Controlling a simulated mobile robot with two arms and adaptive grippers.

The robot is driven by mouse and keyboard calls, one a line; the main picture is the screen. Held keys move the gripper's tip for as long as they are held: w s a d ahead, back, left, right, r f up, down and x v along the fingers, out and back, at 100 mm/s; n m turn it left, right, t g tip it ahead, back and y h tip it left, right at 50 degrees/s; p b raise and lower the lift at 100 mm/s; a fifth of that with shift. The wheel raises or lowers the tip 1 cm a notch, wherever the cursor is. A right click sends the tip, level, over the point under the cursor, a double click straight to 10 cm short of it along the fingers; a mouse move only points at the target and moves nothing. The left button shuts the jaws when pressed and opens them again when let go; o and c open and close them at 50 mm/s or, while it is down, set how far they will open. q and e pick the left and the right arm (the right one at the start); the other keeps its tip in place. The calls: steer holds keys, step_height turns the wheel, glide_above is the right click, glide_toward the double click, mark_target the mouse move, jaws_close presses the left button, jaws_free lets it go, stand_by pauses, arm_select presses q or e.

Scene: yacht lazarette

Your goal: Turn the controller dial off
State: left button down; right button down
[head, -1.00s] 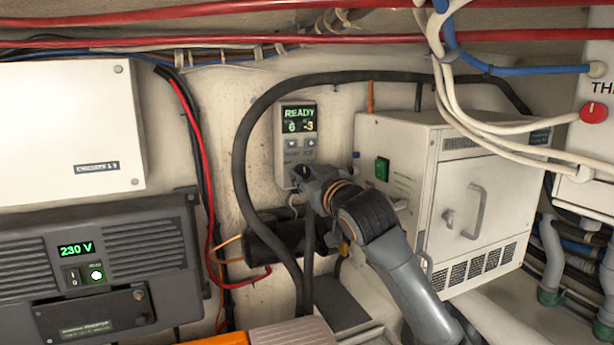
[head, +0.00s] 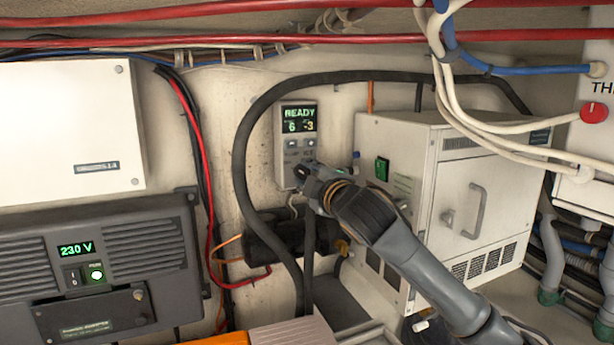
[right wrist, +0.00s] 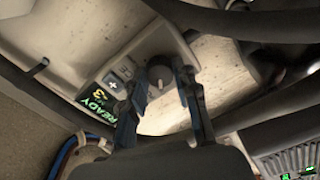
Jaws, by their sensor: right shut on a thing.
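The controller (head: 291,146) is a tall pale panel on the back wall. Its green display reads READY, with 6 and -3 below, and buttons sit under it. The dial (right wrist: 159,71) is a dark round knob at its lower end, seen in the right wrist view and hidden by my gripper in the head view. My right gripper (head: 302,178) is at the controller's lower end. In the right wrist view its two fingers (right wrist: 162,84) are on either side of the dial, shut on it. The pointer's setting cannot be read. My left gripper is not in view.
A thick black hose (head: 240,150) loops around the controller. A white box with a handle (head: 440,190) stands close on the right. A dark inverter (head: 100,270) showing 230 V is at lower left. Red cables (head: 200,42) cross the top.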

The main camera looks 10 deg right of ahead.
steer(key=shift+n, duration=1.1)
steer(key=c, duration=1)
jaws_free()
steer(key=s+d, duration=0.2)
steer(key=s, duration=0.9)
steer(key=shift+s+d, duration=0.15)
steer(key=shift+s, duration=0.25)
steer(key=shift+f, duration=0.1)
